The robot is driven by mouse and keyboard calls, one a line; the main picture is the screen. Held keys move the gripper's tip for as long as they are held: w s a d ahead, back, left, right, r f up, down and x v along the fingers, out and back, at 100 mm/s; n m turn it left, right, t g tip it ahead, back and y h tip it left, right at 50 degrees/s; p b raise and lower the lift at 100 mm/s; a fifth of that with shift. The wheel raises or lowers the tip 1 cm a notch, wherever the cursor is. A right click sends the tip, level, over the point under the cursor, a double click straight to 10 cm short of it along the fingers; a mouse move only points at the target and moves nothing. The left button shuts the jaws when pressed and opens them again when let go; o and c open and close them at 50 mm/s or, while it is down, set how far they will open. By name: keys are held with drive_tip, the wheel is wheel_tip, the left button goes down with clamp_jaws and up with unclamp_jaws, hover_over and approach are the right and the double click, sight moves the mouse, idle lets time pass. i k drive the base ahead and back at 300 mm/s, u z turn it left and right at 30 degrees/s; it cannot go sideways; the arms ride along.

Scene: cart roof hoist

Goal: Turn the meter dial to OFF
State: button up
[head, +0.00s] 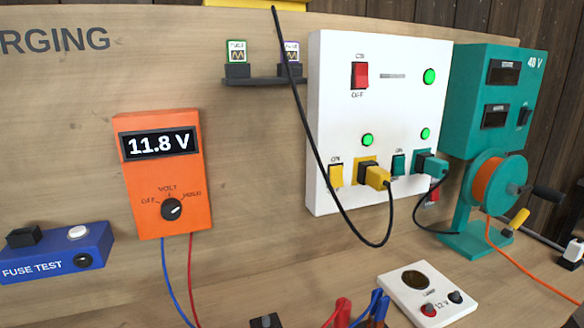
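The orange meter (190,180) is mounted on the wooden board at left centre, and its display (158,143) reads 11.8 V. Its black round dial (172,209) sits low on the face, below the labels OFF on the left, VOLT at the top and HOLD on the right. The dial's small white mark appears to point up and right, toward the HOLD side and away from OFF; it is too small to read exactly. My gripper is not in view.
Blue and red leads hang below the meter. A blue fuse test box (62,258) is at its left. A white socket panel (325,110) with plugs and a hanging black cable is at its right. Red (340,312) and blue (376,304) clamps lie at the bottom. Space before the dial is clear.

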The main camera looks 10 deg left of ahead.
sight(170, 209)
drive_tip(key=u, duration=0.4)
drive_tip(key=k, duration=1)
drive_tip(key=u, duration=1.2)
drive_tip(key=i, duration=0.5)
drive_tip(key=u, duration=0.05)
